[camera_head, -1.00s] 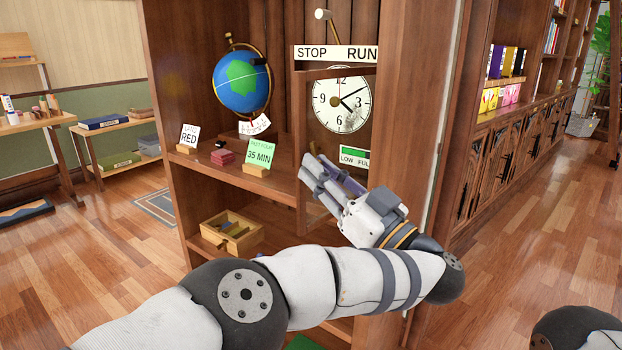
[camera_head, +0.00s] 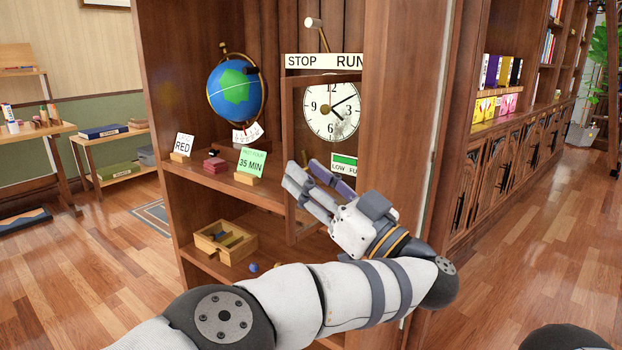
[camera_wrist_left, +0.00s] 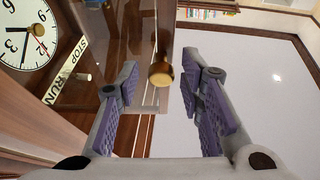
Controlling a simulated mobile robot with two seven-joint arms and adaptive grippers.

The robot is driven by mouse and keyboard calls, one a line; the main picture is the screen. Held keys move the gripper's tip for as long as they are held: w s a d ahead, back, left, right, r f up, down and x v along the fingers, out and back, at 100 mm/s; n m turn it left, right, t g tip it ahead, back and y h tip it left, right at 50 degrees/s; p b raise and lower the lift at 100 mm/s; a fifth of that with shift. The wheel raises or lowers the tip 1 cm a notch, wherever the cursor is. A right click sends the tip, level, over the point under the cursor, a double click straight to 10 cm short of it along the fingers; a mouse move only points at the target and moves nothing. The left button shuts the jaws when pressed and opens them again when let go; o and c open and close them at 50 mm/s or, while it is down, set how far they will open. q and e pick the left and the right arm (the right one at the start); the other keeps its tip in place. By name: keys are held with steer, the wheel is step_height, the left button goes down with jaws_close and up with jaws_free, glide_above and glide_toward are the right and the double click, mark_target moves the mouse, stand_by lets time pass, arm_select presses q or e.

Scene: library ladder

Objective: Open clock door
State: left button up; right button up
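The clock (camera_head: 332,108) has a white face and sits in the wooden cabinet, under a STOP/RUN plate. Its wood-framed clear door (camera_head: 289,150) stands in front of the clock and looks angled outward at its left side; how far is hard to tell. A round brass knob (camera_wrist_left: 160,72) shows in the left wrist view. My left gripper (camera_head: 318,185) is at the lower part of the door. In the left wrist view its fingers (camera_wrist_left: 160,95) are apart, with the knob between or just beyond them, and no clear contact shows. My right gripper is not in view.
A globe (camera_head: 236,90), a red box (camera_head: 216,165) and a green "35 MIN" card (camera_head: 251,162) stand on the shelf left of the door. A wooden tray (camera_head: 226,252) sits on the shelf below. The cabinet side (camera_head: 405,110) closes off the right.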

arm_select(q)
step_height(320, 180, up, 10)
steer(key=shift+r, duration=0.1)
stand_by(0.4)
